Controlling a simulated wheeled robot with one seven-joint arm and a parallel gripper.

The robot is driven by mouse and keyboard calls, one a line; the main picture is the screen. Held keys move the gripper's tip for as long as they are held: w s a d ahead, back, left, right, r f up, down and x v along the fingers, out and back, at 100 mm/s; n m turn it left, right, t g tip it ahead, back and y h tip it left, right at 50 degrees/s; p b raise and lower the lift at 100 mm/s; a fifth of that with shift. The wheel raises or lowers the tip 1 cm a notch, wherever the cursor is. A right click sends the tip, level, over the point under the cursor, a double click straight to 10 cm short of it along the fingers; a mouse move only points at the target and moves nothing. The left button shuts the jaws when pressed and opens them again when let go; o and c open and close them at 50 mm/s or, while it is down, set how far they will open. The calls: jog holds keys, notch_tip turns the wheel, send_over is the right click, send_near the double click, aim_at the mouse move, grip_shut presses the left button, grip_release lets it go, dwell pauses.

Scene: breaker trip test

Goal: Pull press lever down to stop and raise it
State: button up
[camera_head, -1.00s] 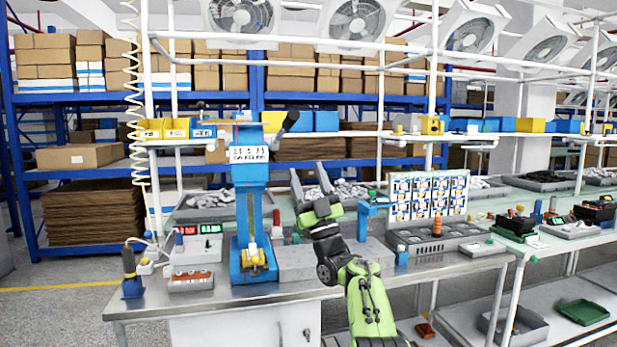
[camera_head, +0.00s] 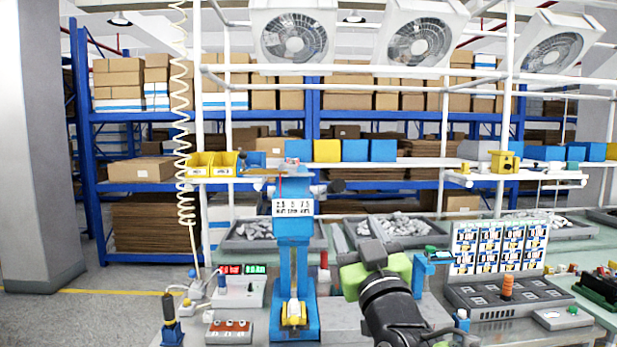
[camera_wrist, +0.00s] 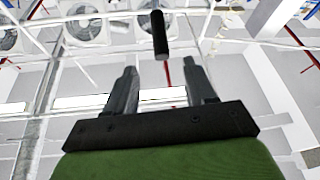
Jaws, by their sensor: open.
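The blue press (camera_head: 293,228) stands on the bench, left of my gripper, with a white label plate on its head. Its lever has a black grip (camera_head: 337,187) sticking out at the upper right of the press head. In the wrist view a black cylindrical grip (camera_wrist: 159,35) on a thin rod shows beyond the fingertips, roughly in line with the gap between them. My gripper (camera_head: 372,250) is right of the press and lower than the lever grip in the head view. In the wrist view the gripper (camera_wrist: 162,78) is open with nothing between its fingers.
A yellow fixture (camera_head: 293,315) sits at the press base. A display box (camera_head: 240,286) and a blue-and-black tool (camera_head: 170,322) stand to its left. Parts trays (camera_head: 397,230) lie behind my gripper. A label board (camera_head: 499,246) stands to the right.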

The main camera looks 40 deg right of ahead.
aim_at(336, 187)
jog(key=p+x, duration=0.5)
jog(key=x, duration=0.9)
jog(key=shift+w+d, duration=0.1)
jog(key=shift+w, duration=0.05)
grip_shut()
